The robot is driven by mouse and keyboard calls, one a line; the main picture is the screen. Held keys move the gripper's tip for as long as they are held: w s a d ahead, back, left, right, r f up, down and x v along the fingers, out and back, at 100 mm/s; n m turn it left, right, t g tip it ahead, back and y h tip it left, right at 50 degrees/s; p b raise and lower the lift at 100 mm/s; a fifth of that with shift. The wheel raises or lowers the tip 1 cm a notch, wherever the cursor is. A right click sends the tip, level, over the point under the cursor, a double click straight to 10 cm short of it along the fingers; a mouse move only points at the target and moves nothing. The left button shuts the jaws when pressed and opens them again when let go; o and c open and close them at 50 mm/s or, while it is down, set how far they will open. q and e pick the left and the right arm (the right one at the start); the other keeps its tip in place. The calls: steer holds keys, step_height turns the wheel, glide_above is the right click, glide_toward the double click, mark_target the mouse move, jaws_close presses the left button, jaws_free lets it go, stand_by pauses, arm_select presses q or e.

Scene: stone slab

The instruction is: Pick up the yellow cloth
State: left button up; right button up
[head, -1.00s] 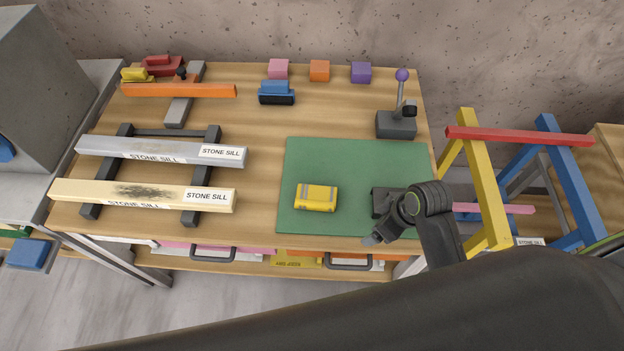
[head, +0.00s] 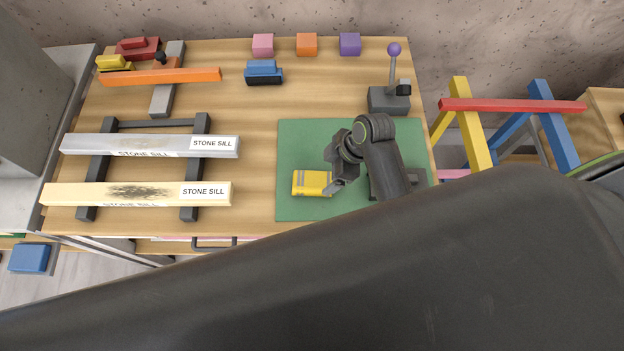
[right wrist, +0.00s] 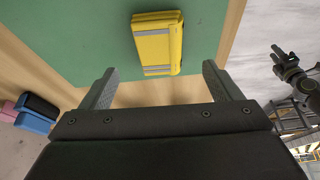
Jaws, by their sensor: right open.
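The yellow cloth (head: 311,183) is a folded block with grey stripes, lying on the green mat (head: 296,140). My right gripper (head: 338,181) is beside the cloth's right end in the head view. In the right wrist view the cloth (right wrist: 158,43) lies ahead of the open, empty fingers (right wrist: 157,72), lined up with the gap between them. My left gripper is not in the head view; a dark gripper at the right of the right wrist view (right wrist: 288,66) looks like it, too small to read its jaws.
Two stone sills (head: 150,145) lie on dark rails at the left. Coloured blocks (head: 306,44) line the back edge. A yellow and blue trestle (head: 471,120) stands to the right. My right arm hides the table's front right.

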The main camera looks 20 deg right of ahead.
mark_target(316, 181)
steer(key=shift+x, duration=1.35)
steer(key=shift+a+f+p, duration=0.2)
steer(key=shift+f+p, duration=0.2)
steer(key=shift+p, duration=0.1)
steer(key=p+x, duration=0.1)
steer(key=x, duration=0.2)
steer(key=shift+w, duration=0.1)
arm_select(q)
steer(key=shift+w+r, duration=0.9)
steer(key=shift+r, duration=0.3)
arm_select(e)
steer(key=shift+w+a+f, duration=0.1)
steer(key=shift+a+f, duration=0.15)
steer(key=shift+f, duration=0.35)
steer(key=shift+c, duration=0.5)
steer(key=c, duration=1)
